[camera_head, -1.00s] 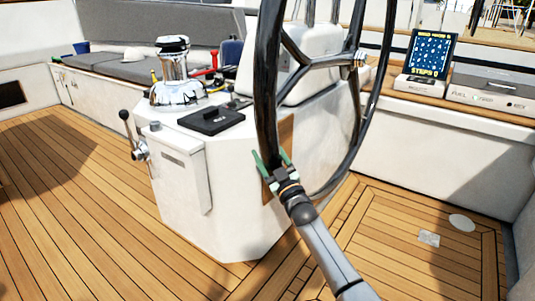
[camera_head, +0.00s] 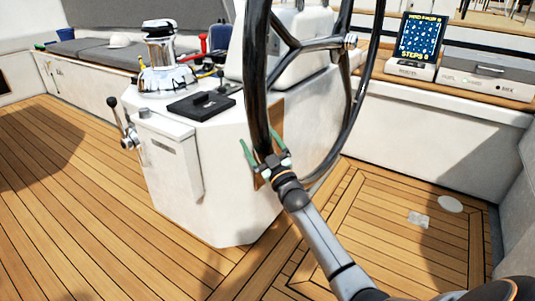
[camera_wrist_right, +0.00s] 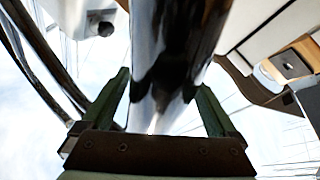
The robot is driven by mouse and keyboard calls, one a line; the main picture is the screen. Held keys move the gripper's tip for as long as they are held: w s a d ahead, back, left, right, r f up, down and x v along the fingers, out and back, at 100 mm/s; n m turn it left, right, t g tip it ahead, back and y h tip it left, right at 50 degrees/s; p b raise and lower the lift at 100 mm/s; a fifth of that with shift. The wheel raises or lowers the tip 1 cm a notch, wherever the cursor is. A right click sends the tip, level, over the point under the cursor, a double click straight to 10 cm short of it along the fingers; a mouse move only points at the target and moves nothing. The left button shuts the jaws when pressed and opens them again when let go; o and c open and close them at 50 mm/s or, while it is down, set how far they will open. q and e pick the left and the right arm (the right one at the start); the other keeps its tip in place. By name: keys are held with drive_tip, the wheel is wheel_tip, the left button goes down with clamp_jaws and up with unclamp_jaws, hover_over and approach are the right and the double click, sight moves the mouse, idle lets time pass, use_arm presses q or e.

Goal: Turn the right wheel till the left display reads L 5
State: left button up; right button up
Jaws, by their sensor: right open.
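The large black steering wheel (camera_head: 255,85) stands upright in the middle of the head view, its spokes running to a shiny hub (camera_head: 350,41). My right gripper (camera_head: 265,150) is at the lower near part of its rim. Its green fingers are open, one on each side of the rim. The right wrist view shows the dark glossy rim (camera_wrist_right: 180,50) between the two spread fingers (camera_wrist_right: 160,100), with gaps beside it. No display reading L and a number is in view. My left gripper is not in view.
A white pedestal (camera_head: 230,180) with a chrome winch (camera_head: 165,60), a black hatch and a side lever (camera_head: 122,122) stands left of the wheel. A small screen (camera_head: 421,38) with yellow text stands on the right bench beside a grey box (camera_head: 488,72). The wooden deck (camera_head: 75,200) is clear at left.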

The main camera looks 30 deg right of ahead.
sight(267, 153)
drive_tip(key=p+v, duration=0.3)
drive_tip(key=v, duration=0.7)
drive_tip(key=shift+s, duration=0.1)
drive_tip(key=shift+v, duration=0.8)
